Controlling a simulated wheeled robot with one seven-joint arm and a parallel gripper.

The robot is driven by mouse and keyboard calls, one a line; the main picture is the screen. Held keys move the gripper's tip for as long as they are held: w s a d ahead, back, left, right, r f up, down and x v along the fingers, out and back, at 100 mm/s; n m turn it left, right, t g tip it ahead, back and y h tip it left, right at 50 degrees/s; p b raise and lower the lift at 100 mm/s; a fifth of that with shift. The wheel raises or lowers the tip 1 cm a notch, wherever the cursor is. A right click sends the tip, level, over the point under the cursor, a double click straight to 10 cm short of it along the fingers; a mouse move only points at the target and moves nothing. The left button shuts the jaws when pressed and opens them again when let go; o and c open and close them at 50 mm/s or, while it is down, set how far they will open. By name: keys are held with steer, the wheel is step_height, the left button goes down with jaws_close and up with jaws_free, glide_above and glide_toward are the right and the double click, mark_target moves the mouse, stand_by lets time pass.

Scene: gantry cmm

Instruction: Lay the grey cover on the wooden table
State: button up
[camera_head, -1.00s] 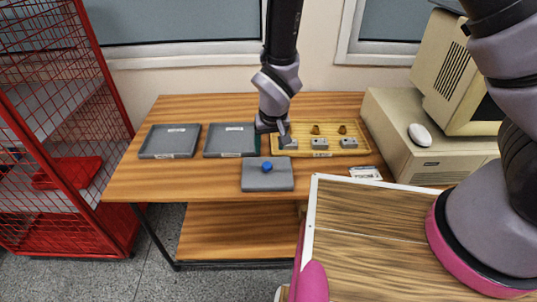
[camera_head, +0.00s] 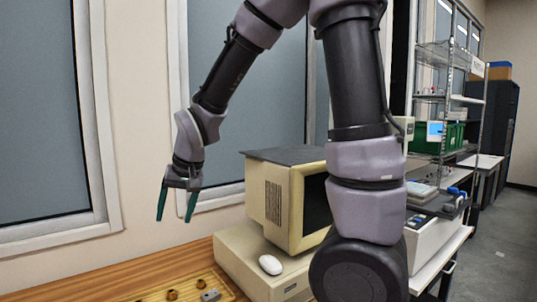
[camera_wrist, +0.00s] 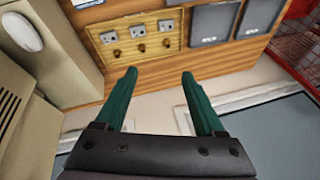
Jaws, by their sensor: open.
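My gripper (camera_head: 175,214) is open and empty, raised in front of the wall between the windows in the head view. Its green fingers also show in the wrist view (camera_wrist: 159,76), spread apart with nothing between them. The wooden table (camera_head: 130,285) lies below, only its back strip showing in the head view; it also shows in the wrist view (camera_wrist: 150,78). The grey block with a blue knob, seen near the table's front edge a second ago, is outside both current views.
A yellow wooden board (camera_wrist: 118,52) with grey blocks and brass pieces lies on the table beside two grey trays (camera_wrist: 212,24) (camera_wrist: 258,18). A beige computer (camera_head: 285,200) with a dark flat top and a white mouse (camera_head: 270,264) stands right. A red mesh cage (camera_wrist: 298,45) stands beyond the trays.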

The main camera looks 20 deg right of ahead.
steer(key=s+d+r+m+t, duration=0.2)
steer(key=s+d+r, duration=0.4)
steer(key=d+r, duration=0.2)
steer(key=s+d+r+m+t, duration=0.1)
steer(key=s+d+r, duration=0.5)
steer(key=d, duration=0.6)
step_height(320, 180, up, 2)
steer(key=shift+r+m+t+h, duration=0.2)
steer(key=shift+m+t+h, duration=0.2)
steer(key=shift+m, duration=0.2)
steer(key=shift+w, duration=0.1)
